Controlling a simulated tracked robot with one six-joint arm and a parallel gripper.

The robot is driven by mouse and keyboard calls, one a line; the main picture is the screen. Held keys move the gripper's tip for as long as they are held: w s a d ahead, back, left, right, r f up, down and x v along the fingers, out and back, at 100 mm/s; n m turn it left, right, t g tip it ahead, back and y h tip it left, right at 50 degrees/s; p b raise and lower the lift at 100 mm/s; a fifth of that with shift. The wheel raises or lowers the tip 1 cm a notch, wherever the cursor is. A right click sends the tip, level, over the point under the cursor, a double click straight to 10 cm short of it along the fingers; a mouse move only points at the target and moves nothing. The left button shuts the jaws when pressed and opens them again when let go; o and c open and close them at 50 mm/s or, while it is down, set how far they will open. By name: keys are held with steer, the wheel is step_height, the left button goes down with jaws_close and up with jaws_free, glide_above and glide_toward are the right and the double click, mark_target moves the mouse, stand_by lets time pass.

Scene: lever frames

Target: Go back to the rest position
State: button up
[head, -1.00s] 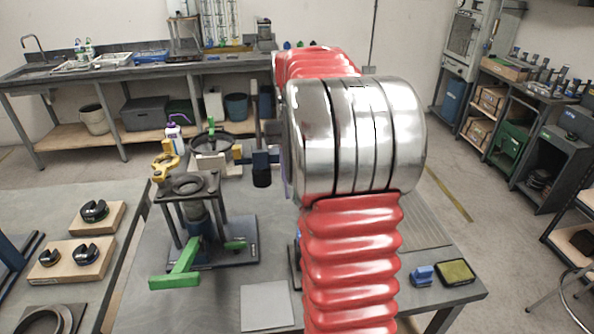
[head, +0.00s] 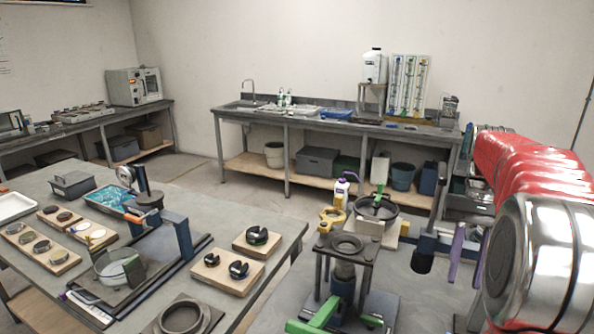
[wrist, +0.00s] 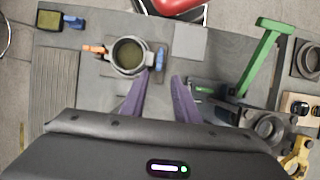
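My gripper (head: 466,256) hangs at the right of the head view, below my red-sleeved arm, with its two purple fingers apart. In the wrist view my gripper (wrist: 160,82) points down over the bench, its purple fingers open with nothing between them. The lever frame (head: 345,246) stands on the bench to the left of my gripper, with its green lever (head: 314,314) low at its front. In the wrist view the green lever (wrist: 262,55) is to the right of the fingers, apart from them.
A round cup (wrist: 130,57) on a plate lies below the fingers, left of centre. A yellow sponge-like block (wrist: 48,20) is farther left. A dark pan (head: 376,209) stands behind the frame. Another bench (head: 150,190) with several parts fills the left.

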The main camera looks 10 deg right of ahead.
steer(key=a+f+t+h, duration=0.2)
steer(key=a+f+t, duration=0.15)
steer(key=f, duration=0.25)
steer(key=s+a+n+t, duration=0.2)
steer(key=s+a+n, duration=0.1)
steer(key=a, duration=0.8)
steer(key=s+a+r+n+t, duration=0.1)
steer(key=s+a+n+t, duration=0.2)
steer(key=a, duration=0.9)
steer(key=s, duration=0.3)
steer(key=shift+s+r+n+t, duration=0.15)
steer(key=shift+s+n+t, duration=0.05)
steer(key=shift+n+t, duration=0.2)
steer(key=shift+d, duration=0.1)
